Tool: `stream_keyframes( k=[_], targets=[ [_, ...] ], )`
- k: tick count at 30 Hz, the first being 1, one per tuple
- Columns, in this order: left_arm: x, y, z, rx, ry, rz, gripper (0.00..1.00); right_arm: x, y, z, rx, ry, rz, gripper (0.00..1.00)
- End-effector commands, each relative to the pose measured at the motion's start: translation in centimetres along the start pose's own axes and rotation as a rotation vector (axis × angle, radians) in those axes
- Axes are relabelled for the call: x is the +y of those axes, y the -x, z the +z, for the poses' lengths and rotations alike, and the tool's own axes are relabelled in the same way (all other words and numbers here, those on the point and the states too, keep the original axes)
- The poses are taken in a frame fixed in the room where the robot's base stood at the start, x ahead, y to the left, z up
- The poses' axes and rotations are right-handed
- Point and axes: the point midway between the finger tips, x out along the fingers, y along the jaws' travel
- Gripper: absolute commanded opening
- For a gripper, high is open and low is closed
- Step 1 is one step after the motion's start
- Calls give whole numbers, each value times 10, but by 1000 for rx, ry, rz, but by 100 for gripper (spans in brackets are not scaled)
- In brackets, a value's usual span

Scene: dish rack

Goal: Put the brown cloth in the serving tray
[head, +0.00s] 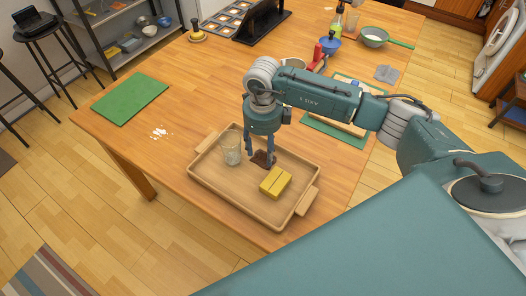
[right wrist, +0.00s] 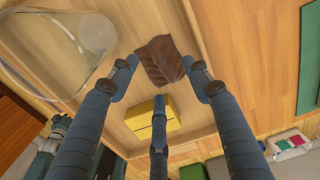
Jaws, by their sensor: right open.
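The brown cloth (head: 261,159) is a small dark crumpled piece inside the wooden serving tray (head: 225,196). It lies between a clear glass and a yellow block. My right gripper (head: 258,150) is right above it, pointing down, with its fingers apart. In the right wrist view the cloth (right wrist: 160,58) shows just beyond the spread fingertips (right wrist: 159,75), and nothing is clamped between them. The fingers hide part of the cloth in the head view. My left gripper is not in view.
The clear glass (head: 231,148) stands in the tray to the left of the cloth, and the yellow block (head: 275,182) lies to its right. A green mat (head: 131,99) and white crumbs (head: 159,133) are on the table at left.

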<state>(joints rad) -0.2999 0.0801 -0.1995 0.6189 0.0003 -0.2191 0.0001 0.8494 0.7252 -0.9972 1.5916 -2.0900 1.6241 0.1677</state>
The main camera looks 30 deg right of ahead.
Motion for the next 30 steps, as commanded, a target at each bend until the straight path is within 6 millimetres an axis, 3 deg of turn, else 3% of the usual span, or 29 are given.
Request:
stream_keyframes(
  k=[9, 15, 30],
  targets=[
    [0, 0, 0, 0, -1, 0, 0, -1, 69, 1, -5, 1, -3, 49],
    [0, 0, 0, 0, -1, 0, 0, 0, 96, 1, -3, 0, -1, 49],
    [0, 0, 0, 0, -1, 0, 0, 0, 103, 0, -2, 0, -1, 49]
  ],
)
